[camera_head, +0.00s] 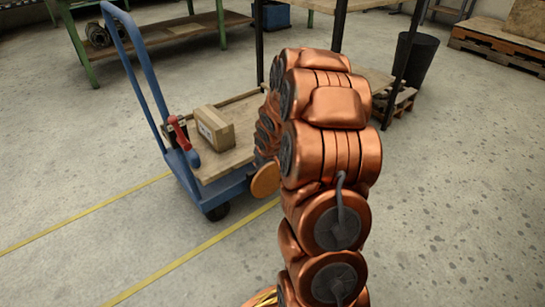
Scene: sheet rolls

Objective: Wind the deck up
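A blue cart (213,196) stands left of centre with a tall blue push handle (138,65) at its left end. Its deck (232,160) is a flat wooden board, low over the wheels. A red-handled lever or crank (180,133) sits at the deck's left end, by the foot of the push handle. A small cardboard box (214,128) rests on the deck near it. My copper arm rises in front and covers the deck's right end. My gripper cannot be made out; it seems hidden behind my arm links.
A green-framed workbench (160,32) stands behind the cart. A black bin (413,62) and wooden pallets (490,42) are at the back right. Yellow floor lines (85,212) run left of and below the cart. The floor at right is clear.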

